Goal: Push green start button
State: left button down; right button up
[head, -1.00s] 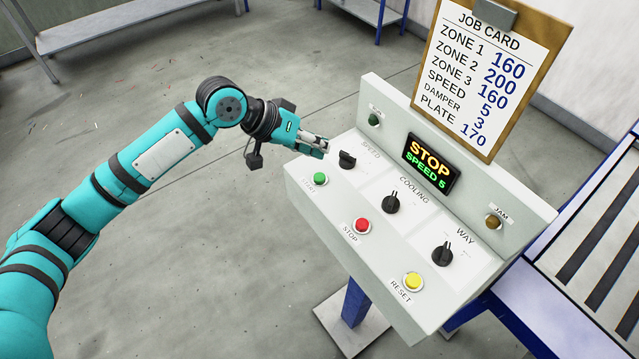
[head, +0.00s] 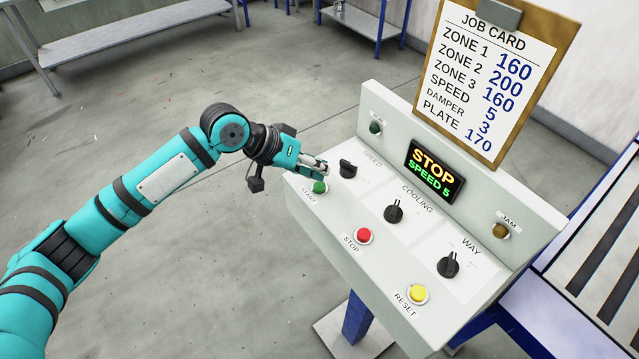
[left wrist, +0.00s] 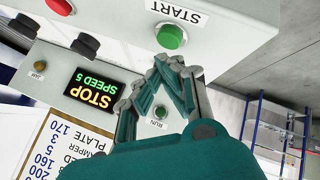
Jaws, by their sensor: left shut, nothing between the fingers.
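The green start button (head: 319,187) sits at the left end of the control panel (head: 336,224), above the START label. It also shows in the left wrist view (left wrist: 171,36), just beyond my fingertips. My left gripper (head: 323,170) is shut and empty, with its fingertips just above the button. In the left wrist view the fingertips (left wrist: 172,62) are close below the button; I cannot tell whether they touch it. The panel display (head: 434,171) reads STOP, SPEED 5. My right gripper is not in view.
The speed knob (head: 347,168) is close to the right of my fingers. The cooling knob (head: 394,212), red stop button (head: 364,235) and yellow reset button (head: 418,293) are farther right. A job card (head: 487,85) stands behind the panel. Floor left of the panel is clear.

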aim_at(318, 183)
pick_arm(q)
jog(key=shift+f, duration=0.2)
dwell(0.7)
jog(key=shift+f, duration=0.25)
jog(key=shift+f, duration=0.55)
dwell(0.8)
jog(key=shift+r+p, duration=0.95)
jog(key=shift+p, duration=0.2)
notch_tip(318, 183, up, 5)
jog(key=p, duration=0.5)
jog(key=shift+r, duration=0.1)
